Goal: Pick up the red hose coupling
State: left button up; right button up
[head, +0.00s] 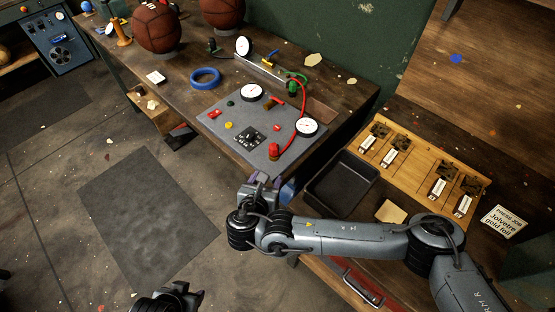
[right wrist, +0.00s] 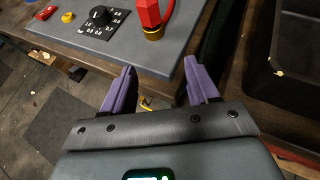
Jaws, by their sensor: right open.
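The red hose coupling (head: 274,150) stands upright at the near right corner of the grey control panel (head: 225,125), with a red hose running from it. In the right wrist view the coupling (right wrist: 150,14) has a brass collar at its base, and its top is cut off by the frame edge. My right gripper (head: 265,180) is open and empty at the panel's near edge, short of the coupling. Its two purple fingers (right wrist: 160,78) point toward the panel, the coupling lying beyond and between them. My left gripper (head: 185,294) is at the bottom edge, partly cut off, away from the panel.
Dial gauges (head: 306,126) and a black knob (head: 249,136) sit on the panel near the coupling. A black tray (head: 340,183) lies to the right. A blue ring (head: 205,78) and leather balls (head: 157,27) are farther back on the bench.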

aim_at(272, 153)
jog(key=shift+w+d+r+t+b, duration=0.15)
jog(key=shift+w+r+t+b, duration=0.3)
jog(key=shift+w+r, duration=0.7)
jog(key=x, duration=0.4)
jog(key=shift+w+r+b, duration=0.25)
jog(key=shift+w+b, duration=0.05)
jog(key=shift+b, duration=0.05)
jog(key=shift+x, duration=1)
pick_arm(q)
jog(key=shift+f+b, duration=0.6)
jog(key=shift+f, duration=1.3)
pick_arm(e)
jog(key=shift+r+x, duration=0.2)
jog(key=shift+x, duration=0.9)
jog(key=shift+r+x, duration=0.25)
jog(key=shift+x, duration=0.8)
jog(key=shift+w, duration=0.2)
jog(key=c, duration=1)
